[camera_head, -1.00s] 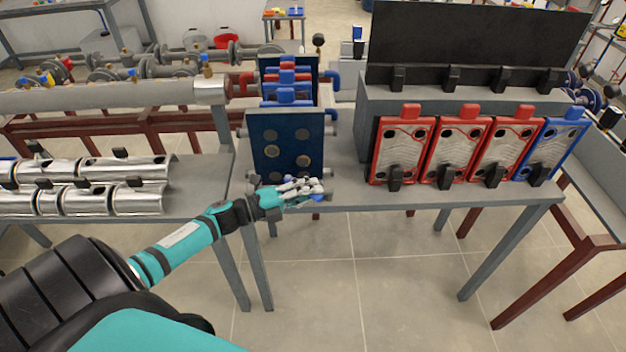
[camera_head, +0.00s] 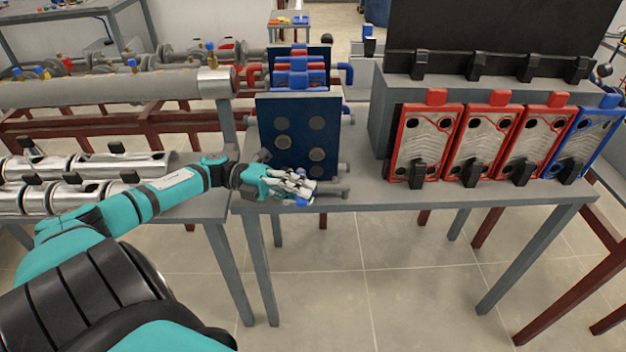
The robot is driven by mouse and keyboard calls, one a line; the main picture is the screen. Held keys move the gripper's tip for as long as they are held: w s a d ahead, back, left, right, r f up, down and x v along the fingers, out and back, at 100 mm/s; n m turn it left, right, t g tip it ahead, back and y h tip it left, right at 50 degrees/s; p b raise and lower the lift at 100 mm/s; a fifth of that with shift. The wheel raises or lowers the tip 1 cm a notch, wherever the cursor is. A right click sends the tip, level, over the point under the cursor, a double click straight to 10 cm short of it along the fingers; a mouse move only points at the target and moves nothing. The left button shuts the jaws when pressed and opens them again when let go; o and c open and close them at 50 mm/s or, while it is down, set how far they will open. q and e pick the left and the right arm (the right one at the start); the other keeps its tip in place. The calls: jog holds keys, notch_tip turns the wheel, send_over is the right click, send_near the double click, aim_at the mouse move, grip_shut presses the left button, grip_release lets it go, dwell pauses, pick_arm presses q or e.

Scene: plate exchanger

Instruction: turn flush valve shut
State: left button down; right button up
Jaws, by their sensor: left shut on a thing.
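The plate exchanger's dark blue end plate (camera_head: 297,125), with several round ports, stands upright at the left end of the grey bench in the middle of the head view. My left gripper (camera_head: 294,186) is in front of the plate's lower part, just above the bench's front edge. Its fingers are shut on the flush valve at the plate's foot. Only a small blue part (camera_head: 302,201) shows below the fingers; most of the valve is hidden by the gripper, so its handle angle cannot be told. My right gripper is not in view.
Three red-framed plates (camera_head: 424,145) and one blue-framed plate (camera_head: 582,140) lean in black clips on the bench (camera_head: 440,197) at right. A black panel (camera_head: 490,40) stands behind them. Shiny pipe sections (camera_head: 85,198) lie on the left table. The bench between exchanger and plates is mostly clear.

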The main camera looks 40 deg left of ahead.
pick_arm(q)
jog(key=shift+s+f+g, duration=0.15)
jog(key=shift+f+g, duration=0.1)
jog(key=shift+g, duration=0.05)
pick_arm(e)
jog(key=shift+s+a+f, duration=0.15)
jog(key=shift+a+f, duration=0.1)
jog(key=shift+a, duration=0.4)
pick_arm(q)
jog(key=c, duration=1.3)
grip_release()
jog(key=shift+a+r, duration=0.1)
jog(key=shift+a, duration=0.05)
jog(key=shift+o, duration=0.2)
jog(key=shift+a+r, duration=0.1)
jog(key=v, duration=1.1)
jog(key=shift+s+a, duration=0.15)
jog(key=shift+a, duration=0.2)
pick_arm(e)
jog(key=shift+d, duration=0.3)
